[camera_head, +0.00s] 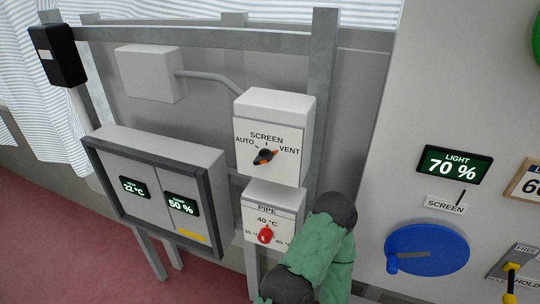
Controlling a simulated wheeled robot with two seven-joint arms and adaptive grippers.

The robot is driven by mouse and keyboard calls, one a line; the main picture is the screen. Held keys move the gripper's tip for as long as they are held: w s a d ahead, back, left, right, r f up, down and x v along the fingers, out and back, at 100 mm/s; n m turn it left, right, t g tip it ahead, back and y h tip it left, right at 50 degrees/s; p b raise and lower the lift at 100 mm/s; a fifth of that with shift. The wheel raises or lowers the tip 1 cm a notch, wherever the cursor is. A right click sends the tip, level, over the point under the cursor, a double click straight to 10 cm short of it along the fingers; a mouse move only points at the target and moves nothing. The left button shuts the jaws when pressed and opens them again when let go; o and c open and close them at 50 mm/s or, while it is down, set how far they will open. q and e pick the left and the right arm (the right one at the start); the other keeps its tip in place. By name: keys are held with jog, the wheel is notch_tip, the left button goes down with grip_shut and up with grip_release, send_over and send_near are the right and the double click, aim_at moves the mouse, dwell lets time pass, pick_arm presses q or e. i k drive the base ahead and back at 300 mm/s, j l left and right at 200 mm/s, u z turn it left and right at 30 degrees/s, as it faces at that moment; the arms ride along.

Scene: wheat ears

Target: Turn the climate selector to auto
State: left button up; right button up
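A white box (294,110) labelled SCREEN, AUTO and VENT carries a black rotary knob with an orange pointer (264,157). AUTO is printed at its upper left and VENT at its right. The bar lies slanted, with orange at its lower left and a little at its right; I cannot tell surely which end is the pointer. No control labelled climate is readable. A green-sleeved arm of mine with dark joints (325,240) rises from the bottom centre, below and right of the knob and apart from it. Neither gripper shows.
A PIPE box (294,197) with a red knob (265,235) sits just below. A grey-framed display panel (150,140) is at left. At right, a white panel (400,150) holds a LIGHT 70 % display (452,164), a blue disc (428,250) and a yellow-knobbed lever (510,270).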

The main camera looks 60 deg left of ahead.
aim_at(265, 156)
jog(key=j+u, duration=0.2)
jog(key=u, duration=1.7)
jog(key=k+j+z, duration=0.1)
jog(key=j, duration=0.35)
jog(key=k+j, duration=0.35)
jog(key=k+j+z, duration=0.15)
jog(key=j, duration=0.4)
jog(key=k, duration=0.1)
